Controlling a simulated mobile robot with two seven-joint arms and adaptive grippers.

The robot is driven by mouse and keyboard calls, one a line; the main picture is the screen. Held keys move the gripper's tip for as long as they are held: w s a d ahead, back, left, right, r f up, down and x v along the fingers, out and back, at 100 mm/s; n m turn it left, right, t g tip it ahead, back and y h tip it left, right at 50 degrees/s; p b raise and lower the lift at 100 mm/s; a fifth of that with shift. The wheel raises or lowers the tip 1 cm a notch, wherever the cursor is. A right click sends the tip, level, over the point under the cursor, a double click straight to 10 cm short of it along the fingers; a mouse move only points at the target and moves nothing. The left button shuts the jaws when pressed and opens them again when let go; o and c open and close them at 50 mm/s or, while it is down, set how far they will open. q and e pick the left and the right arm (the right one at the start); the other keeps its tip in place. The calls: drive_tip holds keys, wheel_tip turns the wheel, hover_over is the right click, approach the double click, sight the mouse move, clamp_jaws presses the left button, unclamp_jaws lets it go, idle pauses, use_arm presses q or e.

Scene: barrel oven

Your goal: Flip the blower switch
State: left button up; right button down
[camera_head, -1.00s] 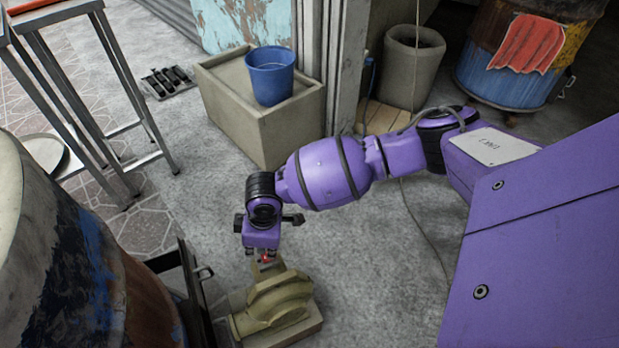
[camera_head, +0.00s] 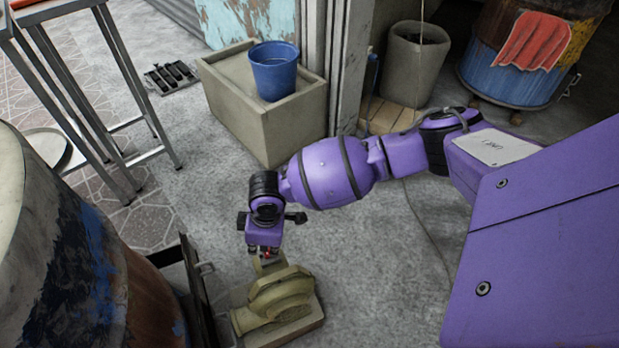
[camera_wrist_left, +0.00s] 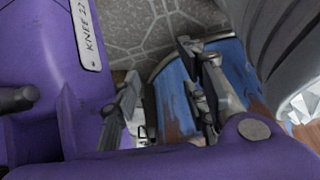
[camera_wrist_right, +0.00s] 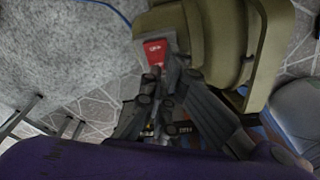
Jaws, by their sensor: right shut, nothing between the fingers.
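The olive-green blower (camera_head: 280,297) stands on its base on the floor at bottom centre of the head view; its housing also shows in the right wrist view (camera_wrist_right: 215,45). Its red switch (camera_wrist_right: 156,51) sits on a small grey box beside the housing. My right gripper (camera_head: 265,254) is shut and empty, pointing down at the switch end of the blower. In the right wrist view its fingertips (camera_wrist_right: 165,75) are right by the switch's lower edge; I cannot tell whether they touch it. My left gripper (camera_wrist_left: 160,60) is open and empty in its wrist view, above a blue-and-rust barrel.
A large worn barrel (camera_head: 75,260) stands at the left of the head view, near the blower. A metal-legged table (camera_head: 110,100) is behind it. A blue bucket (camera_head: 274,72) sits on a concrete block (camera_head: 280,125). The floor right of the blower is clear.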

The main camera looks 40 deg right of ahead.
sight(265, 253)
use_arm(q)
drive_tip(key=shift+f, duration=0.1)
use_arm(e)
drive_tip(key=shift+w+f, duration=0.1)
drive_tip(key=shift+f, duration=0.2)
drive_tip(key=shift+r, duration=0.1)
use_arm(q)
wheel_tip(265, 253, up, 7)
drive_tip(key=w+p, duration=0.1)
drive_tip(key=p, duration=0.5)
drive_tip(key=shift+w+t, duration=0.4)
use_arm(e)
wheel_tip(265, 253, up, 7)
drive_tip(key=shift+f, duration=0.1)
